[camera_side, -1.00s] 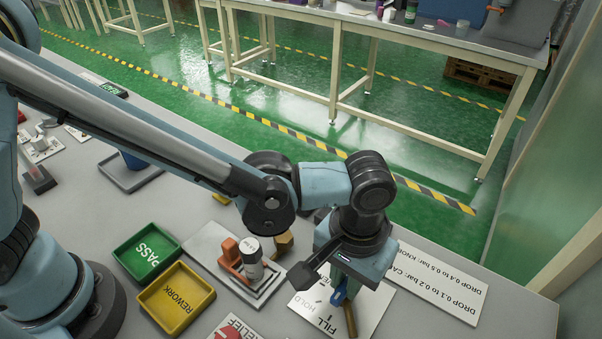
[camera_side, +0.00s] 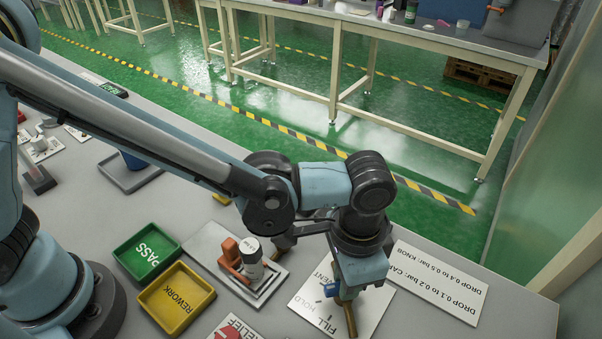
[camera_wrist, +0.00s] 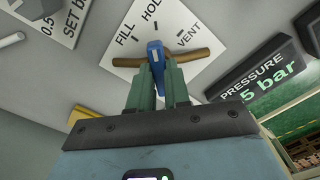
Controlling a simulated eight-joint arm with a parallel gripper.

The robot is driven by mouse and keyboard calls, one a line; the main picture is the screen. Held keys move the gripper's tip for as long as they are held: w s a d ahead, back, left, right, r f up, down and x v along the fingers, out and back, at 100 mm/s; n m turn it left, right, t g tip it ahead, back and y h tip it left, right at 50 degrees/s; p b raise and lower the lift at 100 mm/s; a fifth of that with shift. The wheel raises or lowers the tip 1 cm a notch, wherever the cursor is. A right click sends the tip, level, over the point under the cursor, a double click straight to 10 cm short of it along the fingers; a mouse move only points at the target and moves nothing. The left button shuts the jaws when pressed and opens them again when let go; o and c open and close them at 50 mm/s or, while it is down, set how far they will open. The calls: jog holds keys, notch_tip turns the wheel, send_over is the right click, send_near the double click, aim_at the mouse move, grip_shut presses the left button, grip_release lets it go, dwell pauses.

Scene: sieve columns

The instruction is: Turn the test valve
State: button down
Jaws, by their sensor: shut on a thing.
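The test valve has a blue lever (camera_wrist: 156,58) and a brass pipe (camera_wrist: 190,55) running crosswise by it. They stand over a white plate (camera_wrist: 165,75) marked FILL, HOLD and VENT. My gripper (camera_wrist: 159,78) is shut on the blue lever, with one green finger on each side of it. In the side view my gripper (camera_side: 342,292) points down over the plate (camera_side: 312,300); the blue lever (camera_side: 343,299) and the brass pipe (camera_side: 351,321) show only in part beneath it. Which mark the lever lines up with, I cannot tell.
A fixture with an orange clamp and white cylinder (camera_side: 252,258) stands left of my gripper. Green PASS (camera_side: 147,250) and yellow REWORK (camera_side: 176,297) trays lie further left. A DROP label plate (camera_side: 437,283) lies right. A PRESSURE display (camera_wrist: 262,75) is close by.

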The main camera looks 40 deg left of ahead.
jog(key=shift+m, duration=0.4)
jog(key=c, duration=1.1)
grip_release()
jog(key=shift+r, duration=0.1)
notch_tip(320, 180, up, 12)
jog(key=w+a+r+n+t+h, duration=0.1)
jog(key=w+a+n+t, duration=0.1)
jog(key=a, duration=0.7)
jog(key=w+a+r+n+t, duration=0.1)
jog(key=w+a+n, duration=0.15)
jog(key=a, duration=0.65)
jog(key=s+a+f+n+t, duration=0.1)
jog(key=a, duration=0.3)
jog(key=s+a+f+n+t, duration=0.1)
jog(key=a+n, duration=0.1)
jog(key=a, duration=0.3)
jog(key=s+a+f+n+t+y, duration=0.1)
jog(key=s+a+t, duration=0.1)
jog(key=a, duration=0.2)
jog(key=shift+a+f+n, duration=0.25)
jog(key=shift+a+f, duration=0.05)
jog(key=shift+f, duration=0.05)
